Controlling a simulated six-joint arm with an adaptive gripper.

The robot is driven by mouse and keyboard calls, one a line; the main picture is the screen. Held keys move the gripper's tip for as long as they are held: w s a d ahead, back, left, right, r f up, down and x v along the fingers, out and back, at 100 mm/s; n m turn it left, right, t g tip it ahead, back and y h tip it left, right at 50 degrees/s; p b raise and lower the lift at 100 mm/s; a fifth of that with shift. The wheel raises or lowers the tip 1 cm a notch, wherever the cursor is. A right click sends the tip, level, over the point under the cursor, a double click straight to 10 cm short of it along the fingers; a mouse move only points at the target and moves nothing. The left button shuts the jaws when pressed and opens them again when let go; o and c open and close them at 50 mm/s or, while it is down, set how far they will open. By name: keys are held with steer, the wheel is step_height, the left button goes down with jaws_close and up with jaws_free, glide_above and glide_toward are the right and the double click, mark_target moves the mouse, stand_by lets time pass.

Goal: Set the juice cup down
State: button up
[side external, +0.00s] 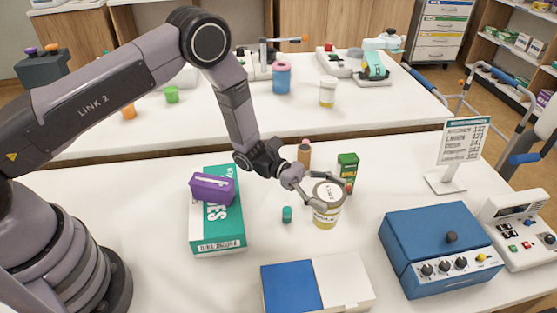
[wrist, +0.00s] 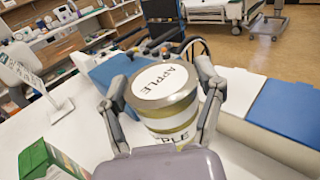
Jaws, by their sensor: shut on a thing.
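The juice cup (side external: 326,216) is a pale round container with a yellowish band and a white lid. In the wrist view the cup (wrist: 163,112) fills the middle, and its lid reads APPLE. My gripper (side external: 331,197) is shut around the cup, with one finger on each side near its upper part. In the wrist view my gripper (wrist: 161,100) has both fingers along the cup's sides. The cup looks upright, at or just above the white table; I cannot tell whether its base touches.
A green carton (side external: 347,166) stands close behind the cup, and a small teal cap (side external: 287,214) lies left of it. A teal box (side external: 214,235) bears a purple case (side external: 212,188). A blue-and-white box (side external: 291,286) is in front, a blue device (side external: 436,245) at right.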

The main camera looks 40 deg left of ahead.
steer(key=shift+w+d+f, duration=0.35)
steer(key=shift+w+f, duration=0.1)
steer(key=shift+f, duration=0.7)
steer(key=shift+w+d+f, duration=0.3)
steer(key=shift+w+f, duration=0.15)
steer(key=shift+f, duration=0.75)
steer(key=shift+w+d+f, duration=0.35)
steer(key=shift+w+f, duration=0.1)
steer(key=shift+f, duration=0.7)
steer(key=o, duration=1.2)
steer(key=shift+f, duration=0.15)
